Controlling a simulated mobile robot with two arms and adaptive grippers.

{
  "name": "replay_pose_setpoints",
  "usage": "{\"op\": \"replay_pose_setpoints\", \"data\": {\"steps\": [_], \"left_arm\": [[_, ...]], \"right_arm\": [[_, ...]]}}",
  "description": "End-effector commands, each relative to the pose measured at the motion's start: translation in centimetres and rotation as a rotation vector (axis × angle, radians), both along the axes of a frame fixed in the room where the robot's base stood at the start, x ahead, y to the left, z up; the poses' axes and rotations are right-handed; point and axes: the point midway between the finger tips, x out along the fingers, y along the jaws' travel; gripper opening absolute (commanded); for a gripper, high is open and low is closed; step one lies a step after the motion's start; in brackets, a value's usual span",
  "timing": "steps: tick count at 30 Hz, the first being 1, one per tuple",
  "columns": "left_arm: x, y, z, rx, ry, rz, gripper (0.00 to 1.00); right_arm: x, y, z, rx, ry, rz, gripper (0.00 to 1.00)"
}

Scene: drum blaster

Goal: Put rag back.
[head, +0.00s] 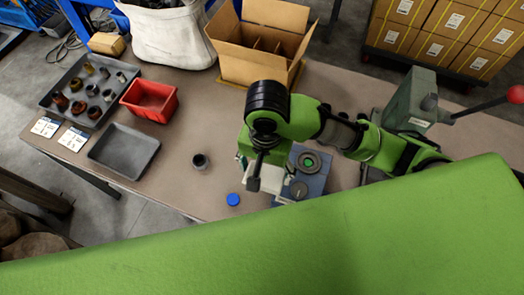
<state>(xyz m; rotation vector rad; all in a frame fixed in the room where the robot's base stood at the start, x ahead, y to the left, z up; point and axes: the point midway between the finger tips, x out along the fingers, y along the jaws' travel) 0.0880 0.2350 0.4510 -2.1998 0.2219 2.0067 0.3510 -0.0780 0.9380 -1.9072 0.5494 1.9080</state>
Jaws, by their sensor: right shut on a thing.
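My right gripper (254,184) points down over the front middle of the table, at the left side of a blue device. It is shut on a pale cloth-like piece, seemingly the rag (268,179), which shows beside and behind the fingers. The gripper hides part of it, and I cannot tell whether it touches the table or the device. My left gripper is out of view.
The blue device (312,185) has a round green-centred top. A blue cap (233,199) and dark cup (200,161) lie nearby. Left are an empty grey tray (124,150), red bin (150,99) and parts tray (65,87). An open cardboard box (240,68) stands behind.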

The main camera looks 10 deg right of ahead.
Motion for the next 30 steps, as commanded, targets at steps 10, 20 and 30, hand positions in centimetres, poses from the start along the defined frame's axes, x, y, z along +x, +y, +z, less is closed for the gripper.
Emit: {"op": "replay_pose_setpoints", "data": {"steps": [10,20,30], "left_arm": [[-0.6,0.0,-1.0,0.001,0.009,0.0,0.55],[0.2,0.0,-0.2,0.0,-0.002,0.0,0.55],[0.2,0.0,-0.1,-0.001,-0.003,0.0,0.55]], "right_arm": [[4.9,-0.6,-2.8,-0.003,0.002,-0.043,0.52],[10.9,-1.7,-7.3,-0.002,0.004,-0.038,0.52],[13.1,-2.1,-10.1,0.0,0.001,-0.035,0.52]]}}
